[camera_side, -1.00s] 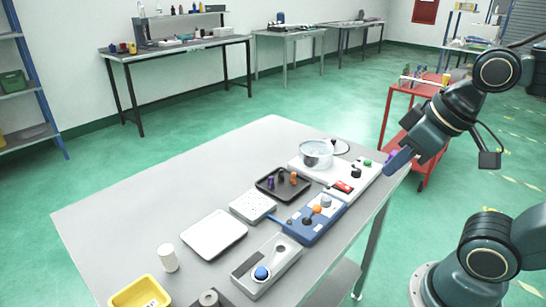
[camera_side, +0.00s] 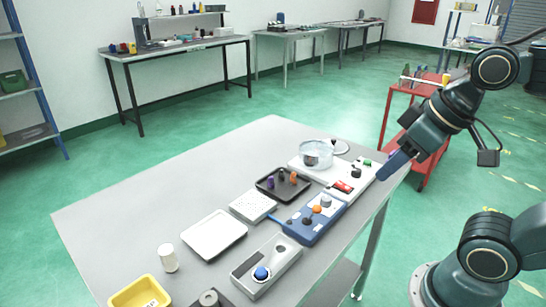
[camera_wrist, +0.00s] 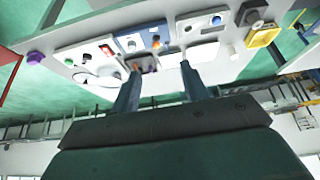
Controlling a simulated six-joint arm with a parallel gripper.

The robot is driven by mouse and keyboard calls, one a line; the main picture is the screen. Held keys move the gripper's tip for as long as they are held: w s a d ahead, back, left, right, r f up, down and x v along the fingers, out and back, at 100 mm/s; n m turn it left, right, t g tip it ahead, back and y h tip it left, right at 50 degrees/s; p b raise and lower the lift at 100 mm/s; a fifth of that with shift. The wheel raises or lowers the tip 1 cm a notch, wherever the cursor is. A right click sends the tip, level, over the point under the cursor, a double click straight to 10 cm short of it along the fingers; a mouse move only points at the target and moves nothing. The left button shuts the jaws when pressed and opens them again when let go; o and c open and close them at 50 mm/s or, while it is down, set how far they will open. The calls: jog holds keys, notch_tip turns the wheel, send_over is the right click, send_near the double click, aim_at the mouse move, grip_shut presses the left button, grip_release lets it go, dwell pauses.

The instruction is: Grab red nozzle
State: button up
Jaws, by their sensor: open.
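No part is clearly a red nozzle. A small red piece (camera_side: 342,186) lies on the white board at the table's right side; its shape is too small to tell. It seems to show also in the wrist view (camera_wrist: 107,50). The dark tray (camera_side: 262,191) holds small upright purple (camera_side: 270,182), dark and orange (camera_side: 293,177) parts.
A blue block (camera_side: 300,232) with knobs, a grey fixture (camera_side: 287,262), a white tray (camera_side: 214,252), a white cylinder (camera_side: 168,258) and a yellow bin (camera_side: 118,299) stand nearer. The table's left part is bare.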

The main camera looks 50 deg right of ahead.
jog(key=w+d+r+n+g, duration=0.1)
jog(key=w+d+r+n, duration=0.3)
jog(key=w, duration=0.7)
jog(key=w+d+r+n+g, duration=0.1)
jog(key=w+d+n+g, duration=0.3)
jog(key=w, duration=0.8)
jog(key=w+d+f+n, duration=0.2)
jog(key=w+d+f, duration=0.1)
jog(key=d+f, duration=0.2)
jog(key=w+d+f+n, duration=0.1)
jog(key=w+d+f, duration=0.2)
jog(key=d, duration=0.7)
jog(key=w+d+f+n+y, duration=0.1)
jog(key=w+d+f+n, duration=0.1)
jog(key=w+d+f, duration=0.2)
jog(key=d+f, duration=0.2)
jog(key=d, duration=0.1)
jog(key=shift+d+f+n, duration=0.3)
jog(key=shift+d, duration=0.05)
jog(key=shift+f, duration=0.2)
send_over(316, 154)
jog(key=d, duration=0.1)
jog(key=shift+w+d+f, duration=0.1)
jog(key=shift+f, duration=1.95)
jog(key=shift+w+d+f, duration=0.1)
jog(key=shift+f, duration=1.95)
